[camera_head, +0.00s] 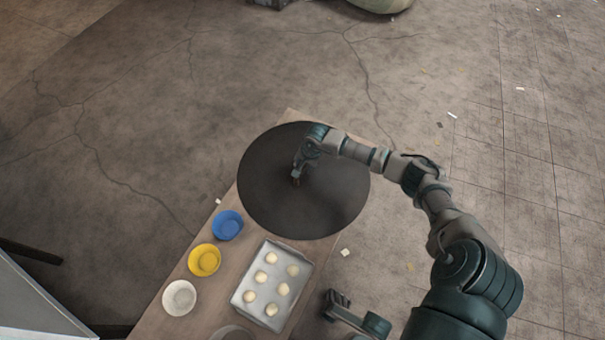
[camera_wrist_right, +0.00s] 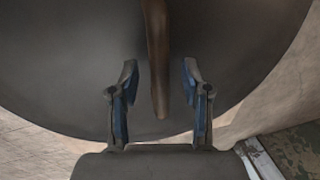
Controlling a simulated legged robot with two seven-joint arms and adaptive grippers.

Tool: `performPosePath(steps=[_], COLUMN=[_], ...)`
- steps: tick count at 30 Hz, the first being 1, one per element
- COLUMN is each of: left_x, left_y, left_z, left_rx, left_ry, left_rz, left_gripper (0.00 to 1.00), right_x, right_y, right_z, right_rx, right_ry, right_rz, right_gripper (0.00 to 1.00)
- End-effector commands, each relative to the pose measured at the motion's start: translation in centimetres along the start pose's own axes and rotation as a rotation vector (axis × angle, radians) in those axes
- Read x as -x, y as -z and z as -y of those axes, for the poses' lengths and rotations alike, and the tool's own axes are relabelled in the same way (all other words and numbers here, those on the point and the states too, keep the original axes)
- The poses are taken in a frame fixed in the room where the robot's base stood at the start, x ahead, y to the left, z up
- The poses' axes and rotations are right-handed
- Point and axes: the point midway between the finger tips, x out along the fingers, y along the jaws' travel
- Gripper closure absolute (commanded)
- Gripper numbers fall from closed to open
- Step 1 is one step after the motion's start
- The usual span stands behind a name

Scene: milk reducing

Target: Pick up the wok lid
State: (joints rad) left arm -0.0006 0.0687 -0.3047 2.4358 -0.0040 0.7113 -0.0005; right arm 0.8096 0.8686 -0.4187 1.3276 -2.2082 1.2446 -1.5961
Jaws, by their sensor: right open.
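The wok lid (camera_head: 262,205) is a large dark round disc lying at the far end of the wooden table. My right gripper (camera_head: 297,181) is over the middle of the lid. In the right wrist view the lid (camera_wrist_right: 60,60) fills most of the picture, and its brown handle (camera_wrist_right: 158,60) extends down between the fingers. There my right gripper (camera_wrist_right: 160,80) is open, with one finger on each side of the handle and visible gaps. My left gripper (camera_head: 338,299) seems to show partly at the bottom, beside the table; its jaws are unclear.
A tray (camera_head: 246,309) with several pale dough balls sits on the table (camera_head: 160,325) nearer me. A blue bowl (camera_head: 228,225), a yellow bowl (camera_head: 204,260) and a white bowl (camera_head: 180,297) line the left edge. The cracked floor beyond is mostly clear.

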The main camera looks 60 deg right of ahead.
Motion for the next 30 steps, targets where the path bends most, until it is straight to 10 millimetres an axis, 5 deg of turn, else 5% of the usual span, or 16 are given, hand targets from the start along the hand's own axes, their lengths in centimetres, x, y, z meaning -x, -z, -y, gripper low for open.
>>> performPosePath(steps=[13, 19, 30], left_x=[0.23, 0.24, -0.04], left_y=[-0.09, -0.06, 0.14], left_z=[0.03, 0.04, 0.0], left_rx=[0.0, 0.0, 0.0], left_ry=[0.002, 0.002, 0.001], left_rz=[0.004, 0.004, 0.0], left_gripper=[1.0, 1.0, 1.0], right_x=[-0.05, -0.09, 0.17], right_y=[-0.07, -0.05, 0.01], right_z=[0.0, -0.02, 0.13], right_rx=[0.001, 0.001, -0.001], right_ry=[0.0, 0.0, 0.003], right_rz=[-0.002, -0.002, 0.0], right_gripper=[0.53, 1.0, 1.0])
